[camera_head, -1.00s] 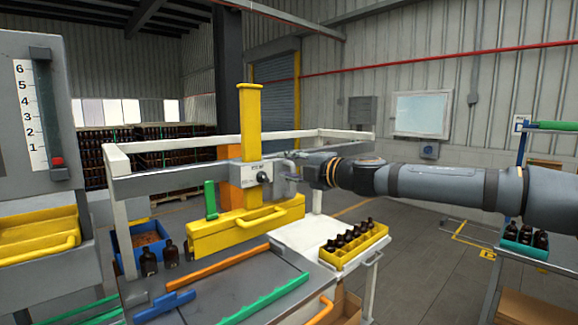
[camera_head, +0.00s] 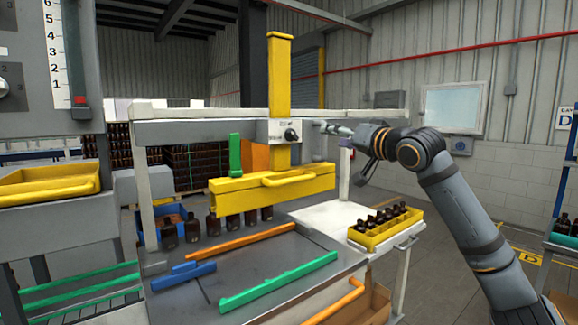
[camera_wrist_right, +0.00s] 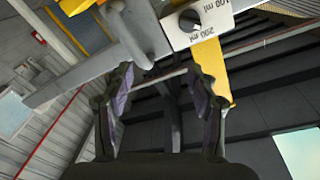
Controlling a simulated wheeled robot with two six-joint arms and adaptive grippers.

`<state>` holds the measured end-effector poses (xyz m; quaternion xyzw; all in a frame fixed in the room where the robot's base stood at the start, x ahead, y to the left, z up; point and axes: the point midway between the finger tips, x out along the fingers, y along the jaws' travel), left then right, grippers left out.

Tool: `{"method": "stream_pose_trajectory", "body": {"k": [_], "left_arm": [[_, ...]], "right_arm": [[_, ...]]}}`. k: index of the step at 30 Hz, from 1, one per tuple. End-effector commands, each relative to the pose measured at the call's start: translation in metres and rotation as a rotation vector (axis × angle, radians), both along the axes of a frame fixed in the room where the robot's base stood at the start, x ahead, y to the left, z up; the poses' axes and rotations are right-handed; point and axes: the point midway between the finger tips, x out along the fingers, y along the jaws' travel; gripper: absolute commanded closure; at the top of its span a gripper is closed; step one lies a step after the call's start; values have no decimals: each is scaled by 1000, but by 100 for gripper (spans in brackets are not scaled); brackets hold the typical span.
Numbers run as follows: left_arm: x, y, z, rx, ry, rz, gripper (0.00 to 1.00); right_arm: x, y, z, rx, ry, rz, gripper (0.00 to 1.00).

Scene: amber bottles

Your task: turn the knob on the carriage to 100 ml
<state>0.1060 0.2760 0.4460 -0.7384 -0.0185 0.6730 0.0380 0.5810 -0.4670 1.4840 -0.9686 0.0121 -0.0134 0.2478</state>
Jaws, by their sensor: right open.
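The black knob (camera_head: 291,135) sits on the white dial plate of the yellow carriage (camera_head: 280,85), which stands on a grey cross rail. In the right wrist view the knob (camera_wrist_right: 189,20) shows upside down, near the printed labels "100 ml" and "200 ml" (camera_wrist_right: 207,38). I cannot tell for sure which mark it points to. My right gripper (camera_head: 335,129) is just right of the knob, apart from it. In the right wrist view its two fingers (camera_wrist_right: 160,80) are spread with nothing between them. My left gripper is not in view.
A grey pipe-like fitting (camera_head: 318,142) stands between the knob and my right gripper. A green handle (camera_head: 235,155) and a yellow beam (camera_head: 225,195) are below the rail, with several amber bottles under it. A yellow crate of bottles (camera_head: 366,240) is at lower right.

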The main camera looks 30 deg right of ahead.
Motion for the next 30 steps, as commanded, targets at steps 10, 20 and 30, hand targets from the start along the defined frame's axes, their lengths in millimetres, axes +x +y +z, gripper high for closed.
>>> {"method": "stream_pose_trajectory", "body": {"k": [10, 20, 30], "left_arm": [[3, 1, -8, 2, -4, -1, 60], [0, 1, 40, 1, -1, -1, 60], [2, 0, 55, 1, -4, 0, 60]], "right_arm": [[4, 32, -5, 207, 31, 115, 42], [69, 38, -1, 209, 31, 116, 42], [104, 39, -7, 200, 29, 110, 42]]}}
